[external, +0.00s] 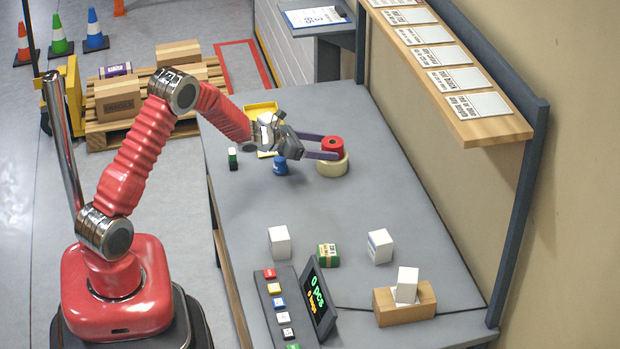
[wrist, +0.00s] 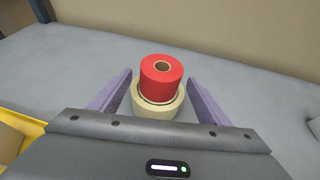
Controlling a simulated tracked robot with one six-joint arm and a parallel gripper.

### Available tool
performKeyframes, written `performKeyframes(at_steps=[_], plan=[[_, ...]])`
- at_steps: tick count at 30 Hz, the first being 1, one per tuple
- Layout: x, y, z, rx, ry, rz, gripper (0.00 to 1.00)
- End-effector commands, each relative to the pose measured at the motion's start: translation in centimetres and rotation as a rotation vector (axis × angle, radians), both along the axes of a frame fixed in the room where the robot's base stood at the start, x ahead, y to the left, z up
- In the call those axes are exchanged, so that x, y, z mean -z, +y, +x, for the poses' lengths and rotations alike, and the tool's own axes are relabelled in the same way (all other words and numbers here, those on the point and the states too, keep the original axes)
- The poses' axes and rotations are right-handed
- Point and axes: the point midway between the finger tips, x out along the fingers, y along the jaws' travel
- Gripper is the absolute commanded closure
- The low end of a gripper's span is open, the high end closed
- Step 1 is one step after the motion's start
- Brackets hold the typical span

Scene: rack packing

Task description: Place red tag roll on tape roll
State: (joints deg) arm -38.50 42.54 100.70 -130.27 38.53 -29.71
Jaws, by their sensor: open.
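The red tag roll (external: 333,146) sits upright on top of the cream tape roll (external: 332,167), which rests on the grey table. In the wrist view the red roll (wrist: 161,76) stands on the wider tape roll (wrist: 158,105), roughly centred. My gripper (external: 325,147) is open, with its two purple fingers pointing at the stack. In the wrist view my gripper (wrist: 160,92) has one finger on each side of the rolls, with gaps visible between fingers and rolls.
A blue object (external: 280,166) and a small green-and-black item (external: 233,158) stand left of the stack. A yellow tray (external: 262,108) lies behind my wrist. White boxes (external: 279,243) and a green box (external: 328,255) stand nearer the front. A shelf (external: 470,128) overhangs the right side.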

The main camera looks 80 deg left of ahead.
Motion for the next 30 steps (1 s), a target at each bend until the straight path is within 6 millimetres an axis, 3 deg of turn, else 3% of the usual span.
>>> performKeyframes(at_steps=[21,30], plan=[[-4.0,-1.1,-9.2,-0.001,-0.001,0.002,0.29],[-4.3,-1.4,-10.1,0.0,-0.001,0.001,0.29]])
